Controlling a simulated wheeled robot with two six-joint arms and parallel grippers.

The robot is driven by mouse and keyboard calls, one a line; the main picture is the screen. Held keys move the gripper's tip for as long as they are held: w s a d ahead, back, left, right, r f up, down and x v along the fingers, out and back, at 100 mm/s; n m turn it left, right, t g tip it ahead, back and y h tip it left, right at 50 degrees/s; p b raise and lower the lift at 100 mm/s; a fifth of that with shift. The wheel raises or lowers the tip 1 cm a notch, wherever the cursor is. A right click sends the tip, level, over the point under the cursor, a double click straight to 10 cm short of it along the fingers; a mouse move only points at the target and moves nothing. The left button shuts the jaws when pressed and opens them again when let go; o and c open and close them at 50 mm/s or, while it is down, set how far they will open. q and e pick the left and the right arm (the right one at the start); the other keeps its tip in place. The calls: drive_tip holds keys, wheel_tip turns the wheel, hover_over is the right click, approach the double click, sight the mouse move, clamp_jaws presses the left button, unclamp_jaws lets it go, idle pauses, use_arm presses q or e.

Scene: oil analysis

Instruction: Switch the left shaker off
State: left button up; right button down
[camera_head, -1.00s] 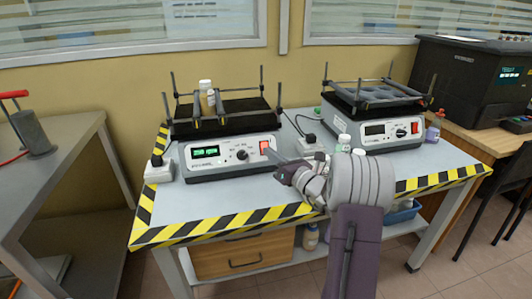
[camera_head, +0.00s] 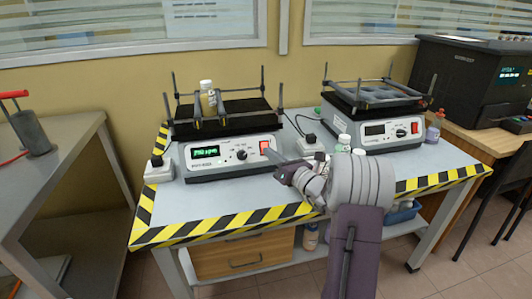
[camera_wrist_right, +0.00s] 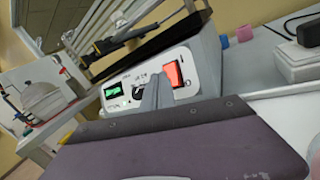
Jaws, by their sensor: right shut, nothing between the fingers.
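The left shaker (camera_head: 225,163) stands on the table with its green display (camera_head: 205,152) lit and a bottle with a white cap (camera_head: 207,98) clamped on its black platform. Its red switch (camera_head: 264,147) is at the right end of the front panel. My right gripper (camera_head: 269,153) is shut and empty, its tips at the switch's lower edge; contact cannot be told. In the right wrist view the red switch (camera_wrist_right: 173,75) shows just right of the closed fingers (camera_wrist_right: 157,92), and the display (camera_wrist_right: 115,89) is lit. My left gripper is out of view.
The right shaker (camera_head: 375,130) has a dark display. White power boxes (camera_head: 158,169) flank the left shaker. The table front left of my arm is clear, edged with striped tape (camera_head: 225,222).

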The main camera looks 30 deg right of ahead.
idle(0.4)
drive_tip(key=shift+w+d+f, duration=0.1)
drive_tip(key=shift+w+f, duration=0.15)
drive_tip(key=shift+w, duration=0.1)
drive_tip(key=shift+w+f+b, duration=0.15)
drive_tip(key=shift+w+b, duration=0.1)
drive_tip(key=shift+b, duration=0.1)
idle(0.5)
drive_tip(key=shift+s, duration=0.1)
drive_tip(key=shift+s+r, duration=0.4)
drive_tip(key=shift+s, duration=0.15)
drive_tip(key=s+r+p, duration=0.1)
drive_tip(key=s, duration=0.1)
drive_tip(key=s+a+r+p, duration=0.1)
drive_tip(key=s+r, duration=0.1)
idle(0.4)
